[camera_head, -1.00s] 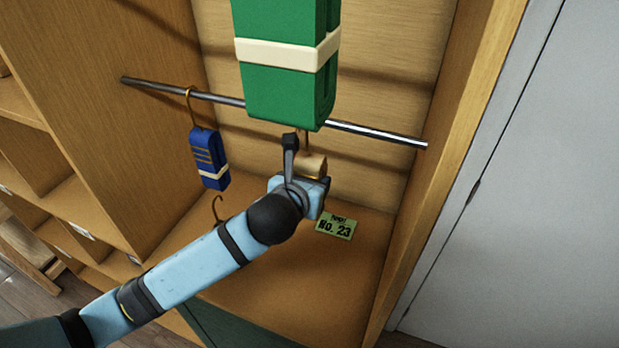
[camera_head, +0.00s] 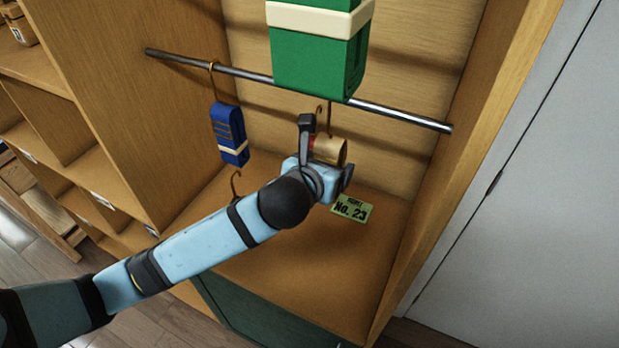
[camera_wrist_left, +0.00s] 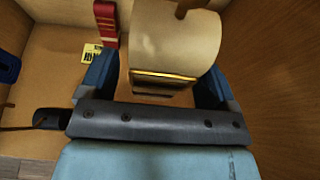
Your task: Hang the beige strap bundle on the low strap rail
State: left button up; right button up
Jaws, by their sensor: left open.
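The beige strap bundle (camera_head: 328,151) is a roll beside my left gripper, below the rail, in the head view. In the left wrist view the beige roll (camera_wrist_left: 173,40) appears just past and between the fingers. Two thin hooks rise above this spot; a green bundle hides their tops, so I cannot tell whether the beige one hangs on the rail. My left gripper (camera_head: 322,170) is open; contact with the roll cannot be told. The strap rail (camera_head: 405,116) is a metal bar across the cabinet. My right gripper is not in view.
A large green bundle (camera_head: 318,60) is in front of the rail. A blue bundle (camera_head: 229,133) hangs left. A red bundle (camera_wrist_left: 107,22) is beside the roll. A loose-looking hook (camera_head: 236,183) rises behind my arm. A green label (camera_head: 352,208) lies on the shelf (camera_head: 310,275).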

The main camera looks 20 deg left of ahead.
pick_arm(q)
jog(key=b+v, duration=0.1)
jog(key=v, duration=1.1)
jog(key=s+a+f+n, duration=0.1)
jog(key=f+n, duration=0.7)
jog(key=f, duration=0.1)
jog(key=s+a+f+n+g+h, duration=0.1)
jog(key=f+n, duration=0.7)
jog(key=n, duration=0.1)
jog(key=s+a+f+n+g, duration=0.1)
jog(key=f+n, duration=0.8)
jog(key=shift+s+a+f+h, duration=0.15)
jog(key=shift+s+f+h, duration=0.15)
jog(key=shift+s+f, duration=0.05)
jog(key=s+a+f+n+y, duration=0.1)
jog(key=s+a+f+n, duration=0.4)
jog(key=s+f+n, duration=0.2)
jog(key=shift+s+f+n, duration=0.2)
jog(key=shift+f+n, duration=0.6)
jog(key=shift+n, duration=0.4)
